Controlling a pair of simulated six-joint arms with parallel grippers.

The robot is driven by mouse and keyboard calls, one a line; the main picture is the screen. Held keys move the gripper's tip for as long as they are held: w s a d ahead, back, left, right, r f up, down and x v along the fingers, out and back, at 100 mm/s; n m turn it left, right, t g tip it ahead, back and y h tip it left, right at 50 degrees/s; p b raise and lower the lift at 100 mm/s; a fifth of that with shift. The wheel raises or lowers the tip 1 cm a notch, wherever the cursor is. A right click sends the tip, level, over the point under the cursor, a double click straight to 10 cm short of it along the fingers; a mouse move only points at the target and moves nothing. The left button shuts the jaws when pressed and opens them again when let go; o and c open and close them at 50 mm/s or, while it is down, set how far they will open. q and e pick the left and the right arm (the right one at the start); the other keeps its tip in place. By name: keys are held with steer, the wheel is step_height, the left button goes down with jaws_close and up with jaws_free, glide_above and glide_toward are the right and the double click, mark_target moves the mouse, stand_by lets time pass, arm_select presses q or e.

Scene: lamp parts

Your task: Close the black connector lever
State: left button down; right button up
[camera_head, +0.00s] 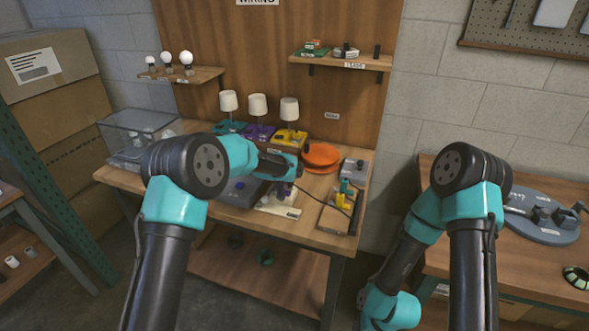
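The black connector lever cannot be made out; it is too small or hidden behind my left gripper. My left arm reaches over the workbench, and its gripper (285,188) points down above a white base (280,208) with a small purple part at the gripper's tip. I cannot tell whether they touch or whether the fingers are open. To the right is a wooden tray (331,222) with yellow (342,202) and teal (346,186) parts and a black cable. My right arm hangs folded between the two benches; its fingers cannot be made out.
Lamps with white shades (258,106) stand on coloured bases behind the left gripper. Orange plates (321,156) and a grey box (355,168) are at the back right. A clear case (132,130) is at the left. A round grey plate (545,220) lies on the right bench.

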arm_select(q)
steer(key=shift+s+a, duration=0.1)
stand_by(0.4)
steer(key=c, duration=0.8)
jaws_free()
steer(key=shift+s+r, duration=0.1)
steer(key=v, duration=1.7)
steer(key=shift+s+a, duration=0.15)
steer(key=shift+a, duration=0.05)
